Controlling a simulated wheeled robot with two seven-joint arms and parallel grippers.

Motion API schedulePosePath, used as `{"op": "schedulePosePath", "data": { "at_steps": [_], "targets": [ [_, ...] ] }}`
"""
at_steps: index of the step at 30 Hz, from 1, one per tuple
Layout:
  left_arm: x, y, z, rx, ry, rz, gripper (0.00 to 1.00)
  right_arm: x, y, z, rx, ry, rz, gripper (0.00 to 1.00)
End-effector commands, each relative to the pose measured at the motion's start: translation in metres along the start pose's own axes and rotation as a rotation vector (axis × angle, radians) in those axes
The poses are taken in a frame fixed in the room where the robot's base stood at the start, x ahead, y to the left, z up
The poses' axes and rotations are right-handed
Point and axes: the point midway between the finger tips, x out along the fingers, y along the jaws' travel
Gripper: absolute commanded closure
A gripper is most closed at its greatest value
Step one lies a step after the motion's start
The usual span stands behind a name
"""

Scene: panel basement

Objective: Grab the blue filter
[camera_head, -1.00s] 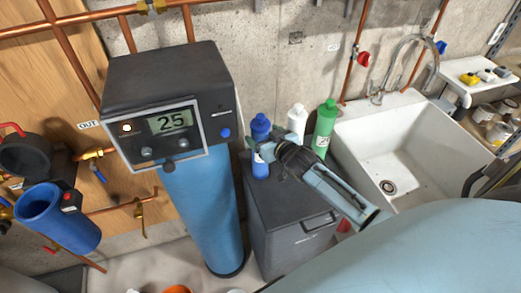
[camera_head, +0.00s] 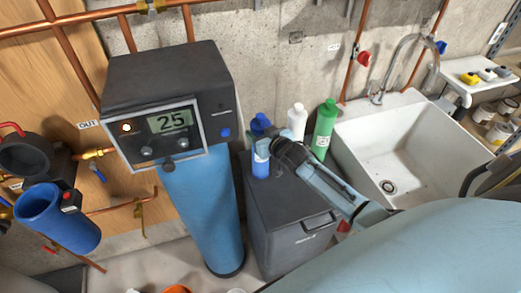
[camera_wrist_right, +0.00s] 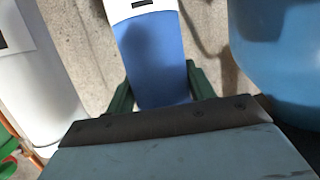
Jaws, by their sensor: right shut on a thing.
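A blue bottle-shaped container with a white label (camera_head: 260,169) stands on the dark cabinet in the head view. In the right wrist view the blue container (camera_wrist_right: 154,62) has a white band at the top and sits between my green fingers. My right gripper (camera_head: 266,147) reaches it from the right and is shut on it; the gripper partly hides its upper body. A blue filter housing (camera_head: 57,219) hangs open at the far left, away from my gripper. My left gripper is not in view.
A white bottle (camera_head: 297,118) and a green bottle (camera_head: 323,131) stand close behind my right gripper. The tall blue tank (camera_head: 205,210) with its black control head (camera_head: 165,80) is just left. The cabinet (camera_head: 290,215) front top is clear; a white sink (camera_head: 405,150) is right.

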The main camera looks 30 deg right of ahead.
Motion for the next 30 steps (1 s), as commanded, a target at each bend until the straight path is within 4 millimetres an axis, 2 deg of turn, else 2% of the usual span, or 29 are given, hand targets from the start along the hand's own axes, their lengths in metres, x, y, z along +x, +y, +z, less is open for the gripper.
{"op": "schedulePosePath", "data": {
  "at_steps": [3,11,14,24,30],
  "targets": [
    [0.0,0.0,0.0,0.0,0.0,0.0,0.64,0.0,0.0,-0.001,0.0,0.003,-0.001,0.94],
    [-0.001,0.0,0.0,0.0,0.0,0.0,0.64,-0.001,0.0,-0.006,-0.001,0.004,-0.001,0.94],
    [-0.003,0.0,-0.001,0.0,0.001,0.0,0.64,-0.005,0.0,-0.019,-0.001,0.006,-0.001,0.94],
    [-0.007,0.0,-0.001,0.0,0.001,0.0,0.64,-0.024,0.0,-0.081,-0.001,0.006,-0.001,0.94],
    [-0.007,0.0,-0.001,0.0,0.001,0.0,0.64,-0.029,0.0,-0.096,0.0,0.003,0.0,0.94]
  ]
}}
